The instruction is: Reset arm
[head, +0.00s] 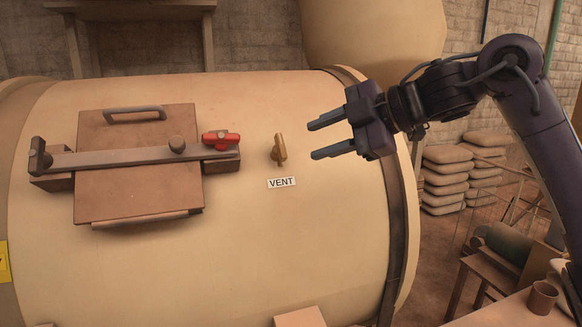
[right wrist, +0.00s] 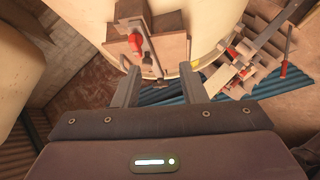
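My right gripper (head: 328,136) is open and empty in the head view, held in front of the right part of the big cream tank (head: 330,240). Its fingers point left, toward the brass vent handle (head: 279,150), with a gap between them in the picture. The handle stands upright above the VENT label (head: 282,182). In the right wrist view the two gripper fingers (right wrist: 160,90) are spread apart with nothing held between them. My left gripper is in neither view.
A brown hatch plate (head: 140,190) with a crossbar (head: 120,158) and a red latch (head: 221,139) is on the tank. Stacked sacks (head: 446,180) stand at the right. A brown cup (head: 542,297) stands on a table at the lower right.

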